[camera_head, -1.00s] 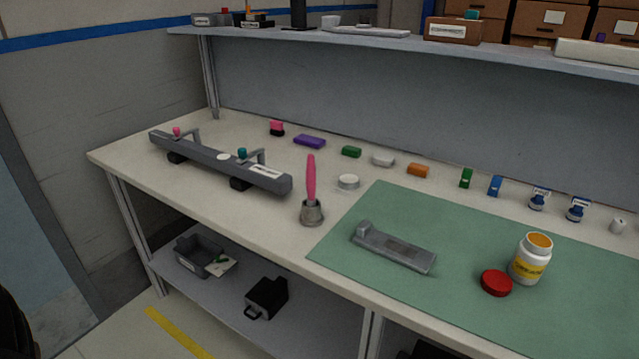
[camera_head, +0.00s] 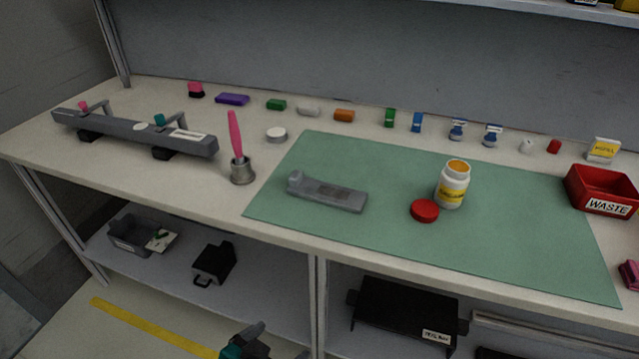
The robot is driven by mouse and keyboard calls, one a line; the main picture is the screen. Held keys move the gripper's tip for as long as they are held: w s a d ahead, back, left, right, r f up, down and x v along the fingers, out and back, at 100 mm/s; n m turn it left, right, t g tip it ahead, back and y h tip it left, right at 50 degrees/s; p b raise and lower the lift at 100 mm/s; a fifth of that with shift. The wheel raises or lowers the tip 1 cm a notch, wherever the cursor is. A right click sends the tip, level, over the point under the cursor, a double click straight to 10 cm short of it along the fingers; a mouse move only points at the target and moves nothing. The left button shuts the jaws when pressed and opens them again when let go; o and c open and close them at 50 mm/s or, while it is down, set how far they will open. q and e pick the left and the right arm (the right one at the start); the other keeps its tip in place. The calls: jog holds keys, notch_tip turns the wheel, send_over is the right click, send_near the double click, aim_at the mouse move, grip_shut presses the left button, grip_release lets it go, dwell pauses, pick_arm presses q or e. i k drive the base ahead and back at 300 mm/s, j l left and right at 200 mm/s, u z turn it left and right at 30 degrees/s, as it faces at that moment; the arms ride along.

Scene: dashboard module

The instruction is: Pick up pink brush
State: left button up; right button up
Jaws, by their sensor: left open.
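The pink brush (camera_head: 235,132) stands handle up in a small grey metal cup (camera_head: 242,171) on the workbench, left of the green mat. The handle leans slightly left, and its lower end is hidden in the cup. My left gripper (camera_head: 262,340) shows only in part at the bottom edge, dark with a teal piece. It is open, well below and apart from the brush, in front of the bench. My right gripper is not in view.
A long grey fixture (camera_head: 135,133) lies left of the cup, and a white round lid (camera_head: 276,134) is close on its right. The green mat (camera_head: 420,255) holds a grey part (camera_head: 327,193), a white jar (camera_head: 453,185) and a red lid (camera_head: 424,211). A red waste bin (camera_head: 603,188) stands at right.

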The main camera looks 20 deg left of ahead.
aim_at(236, 138)
jog(key=j+z, duration=0.15)
jog(key=z, duration=0.25)
jog(key=j+z, duration=0.1)
jog(key=z, duration=0.3)
jog(key=j+z, duration=0.15)
jog(key=z, duration=0.2)
jog(key=k+j+z, duration=0.1)
jog(key=z, duration=0.3)
jog(key=k+j+z, duration=0.9)
jog(key=k+j, duration=0.25)
jog(key=k, duration=0.15)
